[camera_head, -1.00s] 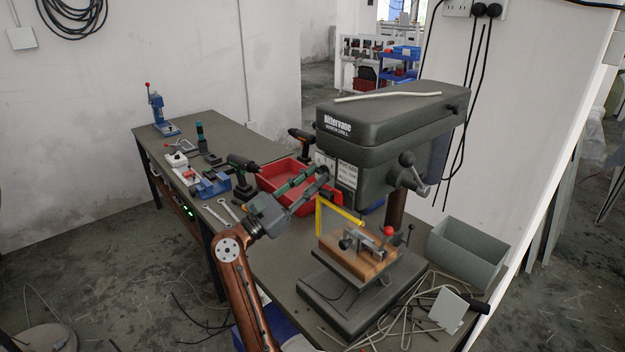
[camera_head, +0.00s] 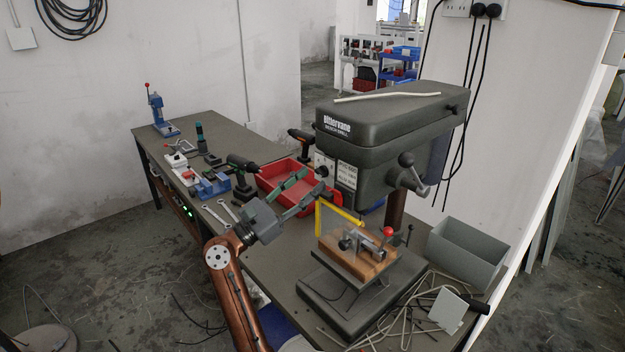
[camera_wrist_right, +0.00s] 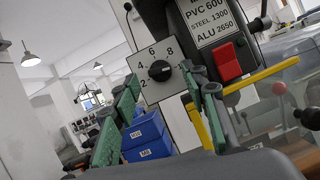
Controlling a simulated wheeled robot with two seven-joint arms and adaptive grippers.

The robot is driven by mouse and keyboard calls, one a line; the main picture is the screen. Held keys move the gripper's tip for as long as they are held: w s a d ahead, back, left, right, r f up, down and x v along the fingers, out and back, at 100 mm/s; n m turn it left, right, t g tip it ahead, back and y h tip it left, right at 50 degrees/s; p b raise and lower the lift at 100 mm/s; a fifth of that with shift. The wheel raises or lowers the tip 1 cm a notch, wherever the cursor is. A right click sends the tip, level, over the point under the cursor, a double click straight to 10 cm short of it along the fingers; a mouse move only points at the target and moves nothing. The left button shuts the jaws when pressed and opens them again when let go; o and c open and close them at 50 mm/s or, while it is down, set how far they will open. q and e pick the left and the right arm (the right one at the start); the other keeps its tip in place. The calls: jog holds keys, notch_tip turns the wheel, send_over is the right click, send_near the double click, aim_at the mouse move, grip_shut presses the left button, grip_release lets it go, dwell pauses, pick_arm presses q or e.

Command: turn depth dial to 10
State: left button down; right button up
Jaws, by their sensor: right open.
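The depth dial is a black round knob (camera_wrist_right: 160,70) on a pale square plate with numbers; 2, 4, 6 and 8 are readable in the right wrist view. I cannot read its pointer or see a 10. The plate (camera_head: 325,160) also shows on the front of the dark green bench drill (camera_head: 390,120) in the head view. My right gripper (camera_head: 313,180) is open in front of the dial. In the right wrist view its green-padded fingers (camera_wrist_right: 160,80) stand apart, one on each side of the knob. I cannot tell whether they touch it. My left gripper is not in view.
A red switch (camera_wrist_right: 228,63) and a yellow guard frame (camera_head: 341,212) sit close to the right finger. A red tray (camera_head: 270,180) stands behind my gripper. A vise with a wooden block (camera_head: 350,262) is below the drill head. A grey bin (camera_head: 468,250) stands right.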

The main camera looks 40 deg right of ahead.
jog(key=v, duration=1)
